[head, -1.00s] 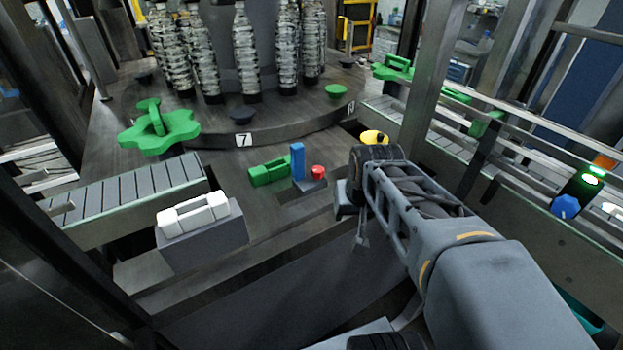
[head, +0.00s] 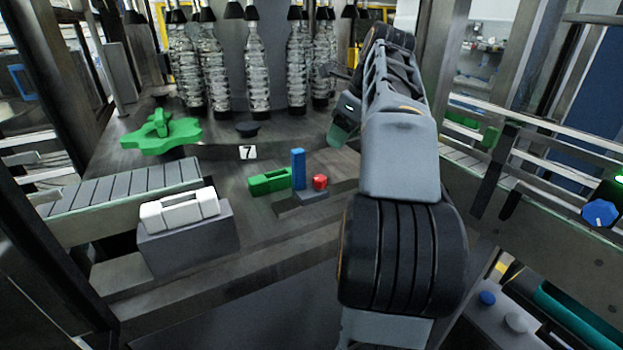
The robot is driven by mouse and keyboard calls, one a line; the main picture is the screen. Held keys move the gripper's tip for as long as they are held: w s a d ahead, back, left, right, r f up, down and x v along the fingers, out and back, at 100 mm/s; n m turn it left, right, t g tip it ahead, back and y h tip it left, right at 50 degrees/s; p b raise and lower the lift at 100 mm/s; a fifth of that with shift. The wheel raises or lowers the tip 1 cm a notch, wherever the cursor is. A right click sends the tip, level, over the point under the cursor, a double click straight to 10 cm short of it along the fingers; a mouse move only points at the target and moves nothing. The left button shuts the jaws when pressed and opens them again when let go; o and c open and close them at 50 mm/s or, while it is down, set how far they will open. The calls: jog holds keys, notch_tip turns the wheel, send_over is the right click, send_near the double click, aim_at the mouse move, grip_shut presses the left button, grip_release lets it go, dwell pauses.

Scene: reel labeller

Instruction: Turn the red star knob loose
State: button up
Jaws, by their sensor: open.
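A small red knob (head: 320,182) sits on a low grey block in the middle of the head view, just right of an upright blue post (head: 298,169). Its star shape is too small to make out. My arm rises on the right and reaches toward the bottles. My gripper (head: 337,88) shows only in part at the arm's far end, left of the upper joint. It is open, and nothing shows between its fingers. It is apart from the red knob, above and beyond it in the picture.
A green block (head: 269,181) lies left of the blue post. Bottles (head: 252,68) stand behind. A blue knob (head: 600,213) is at far right.

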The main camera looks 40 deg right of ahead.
aim_at(321, 178)
jog(key=shift+m, duration=0.3)
jog(key=b+x, duration=0.3)
jog(key=x, duration=1.1)
jog(key=shift+b, duration=0.3)
